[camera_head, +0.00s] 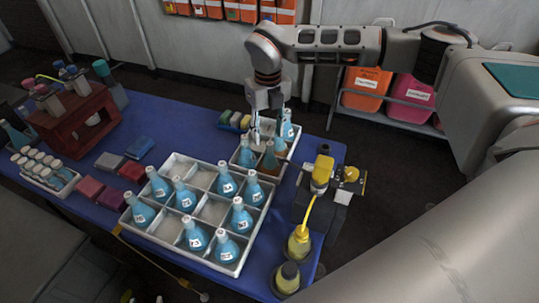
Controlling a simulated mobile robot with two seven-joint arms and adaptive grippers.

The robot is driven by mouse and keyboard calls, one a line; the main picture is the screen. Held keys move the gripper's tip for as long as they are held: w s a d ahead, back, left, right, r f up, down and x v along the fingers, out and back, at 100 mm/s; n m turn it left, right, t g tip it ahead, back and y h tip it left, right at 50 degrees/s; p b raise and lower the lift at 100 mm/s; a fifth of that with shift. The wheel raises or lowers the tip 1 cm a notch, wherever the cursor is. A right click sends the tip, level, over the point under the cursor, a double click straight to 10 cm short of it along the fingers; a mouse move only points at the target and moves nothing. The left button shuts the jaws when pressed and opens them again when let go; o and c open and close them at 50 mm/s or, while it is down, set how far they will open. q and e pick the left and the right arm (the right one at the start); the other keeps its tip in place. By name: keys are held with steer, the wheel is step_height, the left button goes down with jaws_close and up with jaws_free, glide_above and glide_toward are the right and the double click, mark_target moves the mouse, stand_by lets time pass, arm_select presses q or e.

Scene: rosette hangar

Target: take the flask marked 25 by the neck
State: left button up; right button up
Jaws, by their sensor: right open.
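Several blue flasks with white labels, such as one near the tray's front (227,247), stand upright in a large white divided tray (167,241). The label marks are too small to read, so I cannot tell which flask is marked 25. A smaller white tray (292,150) behind it holds a blue flask (246,155), a brownish flask (268,162) and another blue flask (288,132). My right gripper (266,138) is open and points down over this smaller tray, close to the flask necks. Contact is not clear. My left gripper is out of view.
A yellow-and-black device (321,174) stands right of the trays, with yellow-topped bottles (299,243) before it. Left are coloured boxes (132,172), a vial rack (47,172) and a dark red stand (76,122). Blue cloth (185,117) is bare behind the large tray.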

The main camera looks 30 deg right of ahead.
mark_target(270, 144)
steer(key=shift+s+d+f, duration=0.1)
steer(key=shift+s+f, duration=0.05)
steer(key=shift+f, duration=1.75)
steer(key=shift+s+d+f, duration=0.1)
steer(key=shift+f, duration=1.8)
steer(key=c, duration=1)
